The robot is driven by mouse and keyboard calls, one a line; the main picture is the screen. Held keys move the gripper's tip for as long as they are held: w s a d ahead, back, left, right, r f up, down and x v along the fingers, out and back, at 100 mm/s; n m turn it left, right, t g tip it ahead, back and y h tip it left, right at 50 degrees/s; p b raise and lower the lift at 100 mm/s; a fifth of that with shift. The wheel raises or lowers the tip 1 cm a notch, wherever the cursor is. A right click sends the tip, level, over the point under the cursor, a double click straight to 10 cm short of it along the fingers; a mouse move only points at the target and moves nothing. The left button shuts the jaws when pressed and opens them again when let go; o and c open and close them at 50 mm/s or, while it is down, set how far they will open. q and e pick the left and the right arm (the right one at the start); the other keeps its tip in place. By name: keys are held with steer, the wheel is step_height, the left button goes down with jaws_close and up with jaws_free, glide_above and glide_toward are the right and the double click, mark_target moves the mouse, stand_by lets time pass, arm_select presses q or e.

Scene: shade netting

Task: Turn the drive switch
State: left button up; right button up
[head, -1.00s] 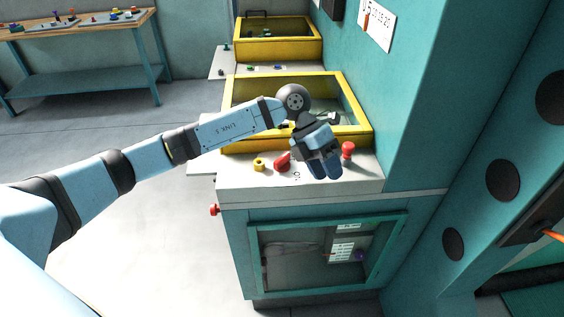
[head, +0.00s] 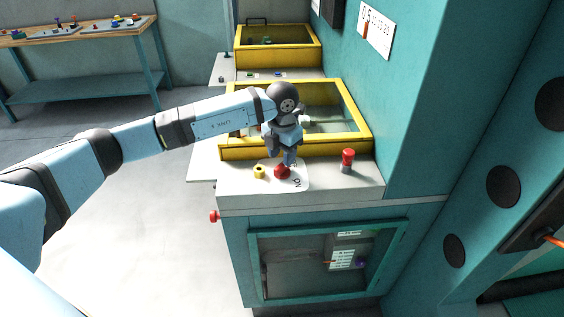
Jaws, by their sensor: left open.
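The red drive switch (head: 282,173) sits on a white plate with an "ON" mark, on the light grey top of the near teal cabinet. My left gripper (head: 288,160) points down just above and behind the switch, its fingertips at the switch's far edge. Its jaws are open, and I cannot tell whether they touch the switch. The gripper hides part of the switch, so its exact turn is hard to read. My right gripper is not in view.
A yellow button (head: 259,172) is just left of the switch, and a red-topped post (head: 347,160) stands to the right. A yellow-framed bin (head: 359,125) is behind. A red knob (head: 214,216) sticks out of the cabinet's left side. A teal wall closes off the right.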

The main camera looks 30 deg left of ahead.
mark_target(282, 169)
arm_select(q)
steer(key=shift+f, duration=1.85)
jaws_close()
